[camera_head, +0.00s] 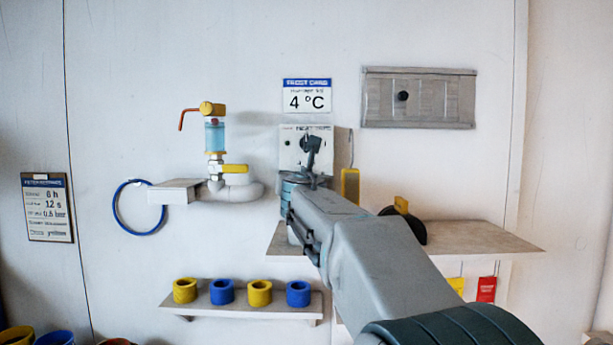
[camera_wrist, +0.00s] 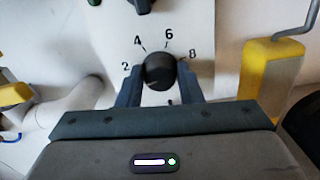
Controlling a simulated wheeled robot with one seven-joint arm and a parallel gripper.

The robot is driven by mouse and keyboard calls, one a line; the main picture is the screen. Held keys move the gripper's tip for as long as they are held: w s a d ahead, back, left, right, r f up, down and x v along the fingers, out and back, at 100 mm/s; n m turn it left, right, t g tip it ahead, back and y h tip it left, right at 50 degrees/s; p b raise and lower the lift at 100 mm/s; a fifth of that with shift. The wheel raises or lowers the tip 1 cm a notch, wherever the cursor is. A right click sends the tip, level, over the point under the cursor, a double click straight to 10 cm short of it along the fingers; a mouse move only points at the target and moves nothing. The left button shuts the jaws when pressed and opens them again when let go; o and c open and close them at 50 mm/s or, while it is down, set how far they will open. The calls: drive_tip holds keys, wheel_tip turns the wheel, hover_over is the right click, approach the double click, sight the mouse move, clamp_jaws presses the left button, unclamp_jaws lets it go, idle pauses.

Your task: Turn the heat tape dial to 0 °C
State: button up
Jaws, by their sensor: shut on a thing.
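The heat tape dial (camera_wrist: 160,68) is a dark round knob on a pale panel (camera_wrist: 194,22), with the printed numbers 2, 4, 6 and 8 around its upper side. My gripper (camera_wrist: 158,82) is shut on the dial, one finger on each side. Any 0 mark is not readable, and I cannot tell which number the dial points to. In the head view, the panel (camera_head: 290,150) is on the wall and my gripper (camera_head: 312,150) is in front of it, hiding the dial.
A sign reading 4 °C (camera_head: 307,97) hangs above the panel. A yellow-handled tool (camera_head: 350,187) hangs close on the right. Valve piping (camera_head: 236,180) is on the left. A shelf (camera_head: 480,236) is at lower right, and a rack of yellow and blue rings (camera_head: 245,312) is below.

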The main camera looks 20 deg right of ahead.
drive_tip(key=n+p, duration=0.1)
drive_tip(key=n, duration=0.4)
drive_tip(key=shift+r+p, duration=0.15)
drive_tip(key=shift+p, duration=0.15)
idle(0.4)
drive_tip(key=o, duration=0.8)
drive_tip(key=shift+o, duration=0.6)
drive_tip(key=shift+w, duration=0.1)
drive_tip(key=b+v, duration=0.1)
drive_tip(key=v, duration=1.3)
